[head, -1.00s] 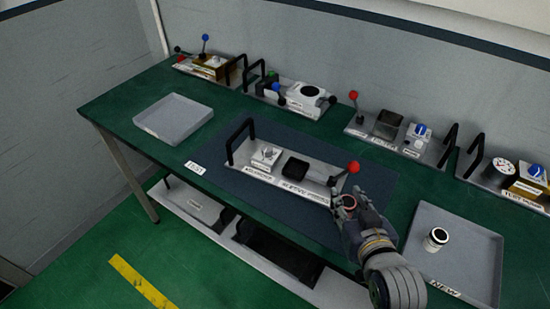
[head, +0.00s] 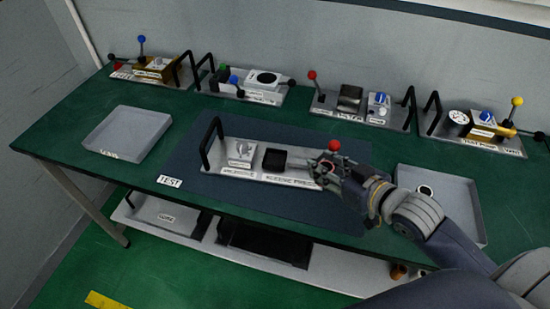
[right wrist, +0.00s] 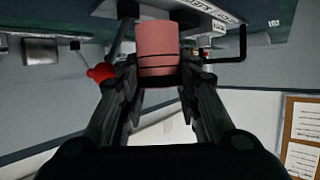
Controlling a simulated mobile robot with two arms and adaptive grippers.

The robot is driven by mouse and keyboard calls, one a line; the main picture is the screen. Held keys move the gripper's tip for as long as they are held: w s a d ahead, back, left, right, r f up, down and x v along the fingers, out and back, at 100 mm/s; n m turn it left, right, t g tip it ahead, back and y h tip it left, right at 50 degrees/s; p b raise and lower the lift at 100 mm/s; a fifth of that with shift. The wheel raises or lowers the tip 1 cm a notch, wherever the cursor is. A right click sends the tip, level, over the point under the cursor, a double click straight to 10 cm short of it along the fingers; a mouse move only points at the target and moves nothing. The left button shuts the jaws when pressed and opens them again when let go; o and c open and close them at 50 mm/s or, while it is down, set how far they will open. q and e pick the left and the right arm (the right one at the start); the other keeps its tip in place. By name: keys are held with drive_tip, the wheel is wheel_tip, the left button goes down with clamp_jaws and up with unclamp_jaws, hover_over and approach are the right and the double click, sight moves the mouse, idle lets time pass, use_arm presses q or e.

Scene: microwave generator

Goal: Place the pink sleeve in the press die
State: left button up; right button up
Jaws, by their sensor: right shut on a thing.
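My right gripper (head: 328,170) is shut on the pink sleeve (right wrist: 158,45), which shows between the fingertips in the right wrist view. In the head view the fingers mostly hide the sleeve. The press die appears as a black square block (head: 275,158) on the plate labelled sleeve press (head: 246,174). The gripper is at the plate's right end, beside the red-knobbed lever (head: 334,145) and to the right of the black block. The red knob also shows close to the fingers in the right wrist view (right wrist: 101,73). My left gripper is not in view.
A grey tray (head: 470,217) with a black-and-white ring part (head: 425,190) lies right, partly behind my arm. An empty grey tray (head: 128,137) is at the left. Several fixtures with levers and black handles line the back. The dark mat (head: 255,209) is clear in front of the plate.

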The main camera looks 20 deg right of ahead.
drive_tip(key=shift+w+a+r, duration=0.1)
drive_tip(key=shift+w+a, duration=0.05)
drive_tip(key=shift+w, duration=0.2)
drive_tip(key=w+a+p, duration=0.1)
drive_tip(key=w+a, duration=0.1)
drive_tip(key=w, duration=0.2)
drive_tip(key=w+a+f+p, duration=0.1)
drive_tip(key=w+a, duration=0.2)
drive_tip(key=w, duration=0.1)
drive_tip(key=w+a+p, duration=0.2)
drive_tip(key=w, duration=0.3)
drive_tip(key=shift+a+f, duration=0.25)
drive_tip(key=shift+w+a+f, duration=0.1)
wheel_tip(320, 180, down, 3)
drive_tip(key=shift+r+p, duration=0.15)
drive_tip(key=shift+p, duration=0.35)
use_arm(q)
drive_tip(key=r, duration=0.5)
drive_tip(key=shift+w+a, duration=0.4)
use_arm(e)
drive_tip(key=shift+f, duration=0.4)
drive_tip(key=shift+f, duration=0.1)
drive_tip(key=o, duration=1.1)
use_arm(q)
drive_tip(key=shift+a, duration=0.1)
